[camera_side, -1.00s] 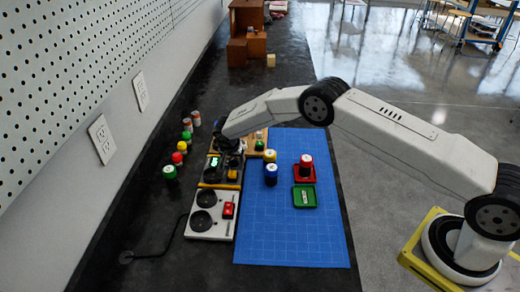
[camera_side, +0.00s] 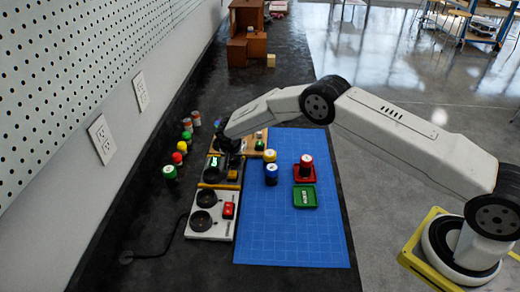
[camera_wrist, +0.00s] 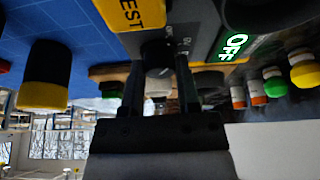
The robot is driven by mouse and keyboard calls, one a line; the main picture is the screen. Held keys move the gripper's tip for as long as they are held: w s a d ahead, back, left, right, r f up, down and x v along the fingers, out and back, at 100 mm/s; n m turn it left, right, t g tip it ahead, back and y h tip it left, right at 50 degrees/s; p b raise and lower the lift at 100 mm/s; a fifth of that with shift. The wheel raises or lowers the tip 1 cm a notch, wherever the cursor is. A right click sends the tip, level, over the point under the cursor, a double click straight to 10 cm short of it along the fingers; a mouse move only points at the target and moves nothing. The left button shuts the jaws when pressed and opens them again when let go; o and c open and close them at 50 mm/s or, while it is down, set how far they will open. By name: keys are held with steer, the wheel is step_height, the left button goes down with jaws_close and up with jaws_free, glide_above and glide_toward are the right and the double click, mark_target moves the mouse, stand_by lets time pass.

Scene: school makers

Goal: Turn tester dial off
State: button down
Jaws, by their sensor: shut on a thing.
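The tester (camera_side: 217,178) is a dark box with yellow edges, on the bench at the left edge of the blue mat. Its lit display (camera_wrist: 234,46) reads OFF in the wrist view; it also shows as a small green patch in the side view (camera_side: 214,162). A yellow TEST button (camera_wrist: 130,12) is beside it. My gripper (camera_wrist: 159,80) is at the tester's face, its two dark fingers shut on the small dial (camera_wrist: 158,73), whose grey end shows between them. In the side view my wrist hides the dial.
A white charger-like box (camera_side: 212,225) with two round black wells and a red button stands in front of the tester. Several coloured cells stand along the wall. A red tray (camera_side: 312,179) and green tray (camera_side: 304,205) lie on the blue mat (camera_side: 290,240).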

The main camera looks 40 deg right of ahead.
steer(key=shift+n+t, duration=0.3)
steer(key=shift+n, duration=0.7)
steer(key=shift+d, duration=0.1)
steer(key=shift+c, duration=1.6)
jaws_free()
steer(key=shift+r+y, duration=0.15)
steer(key=shift+y, duration=0.15)
steer(key=v, duration=0.7)
steer(key=shift+r, duration=0.25)
steer(key=shift+s, duration=0.1)
steer(key=shift+r, duration=0.1)
